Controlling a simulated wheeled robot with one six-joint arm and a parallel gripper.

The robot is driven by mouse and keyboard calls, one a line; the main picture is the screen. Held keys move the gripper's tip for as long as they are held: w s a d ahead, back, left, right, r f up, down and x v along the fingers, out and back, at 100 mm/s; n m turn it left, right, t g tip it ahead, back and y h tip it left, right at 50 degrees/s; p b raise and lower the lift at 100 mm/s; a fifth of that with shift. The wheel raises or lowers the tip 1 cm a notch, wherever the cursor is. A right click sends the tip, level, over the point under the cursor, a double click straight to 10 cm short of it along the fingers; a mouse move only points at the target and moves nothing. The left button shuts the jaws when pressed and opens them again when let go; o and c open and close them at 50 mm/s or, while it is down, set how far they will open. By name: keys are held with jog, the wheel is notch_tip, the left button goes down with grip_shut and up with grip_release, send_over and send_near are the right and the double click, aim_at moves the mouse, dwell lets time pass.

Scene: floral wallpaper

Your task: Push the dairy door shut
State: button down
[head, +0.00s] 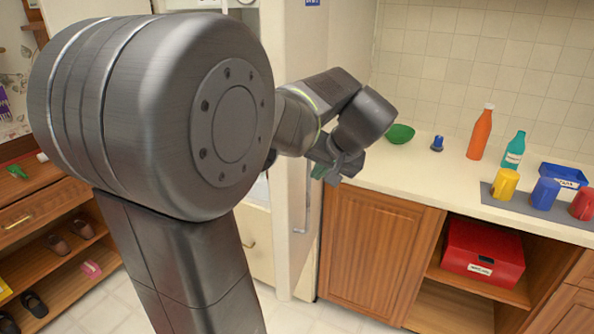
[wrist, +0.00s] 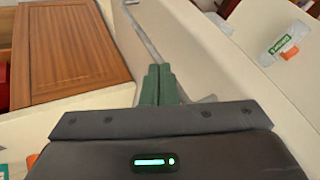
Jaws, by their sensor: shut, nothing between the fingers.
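The dairy door (head: 340,35) is a tall cream panel standing open in the head view, seen at a steep angle, with a long metal handle (head: 304,205) on its outer face. My arm hides its middle part. In the wrist view the door (wrist: 200,50) runs diagonally, with the handle (wrist: 143,33) beyond my fingers. My gripper (head: 318,171) is shut and empty on the outer-face side of the door. Its green fingers (wrist: 158,72) are together beside the panel; I cannot tell whether they touch it.
A counter (head: 430,185) on the right bears a green bowl (head: 400,134), bottles and mugs. A wooden cabinet door (head: 372,255) is below it. A shoe shelf (head: 60,255) stands at left.

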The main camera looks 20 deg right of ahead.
aim_at(291, 181)
jog(key=shift+w+a+f+p, duration=0.2)
jog(key=shift+w+a+f, duration=0.1)
jog(key=shift+w+a, duration=0.3)
jog(key=shift+w+a+f+p, duration=0.2)
jog(key=shift+w+a+f, duration=0.1)
jog(key=shift+w+a, duration=0.35)
jog(key=shift+w+a+f+p, duration=0.25)
jog(key=shift+w+a, duration=0.2)
jog(key=shift+w, duration=0.25)
jog(key=shift+a, duration=0.1)
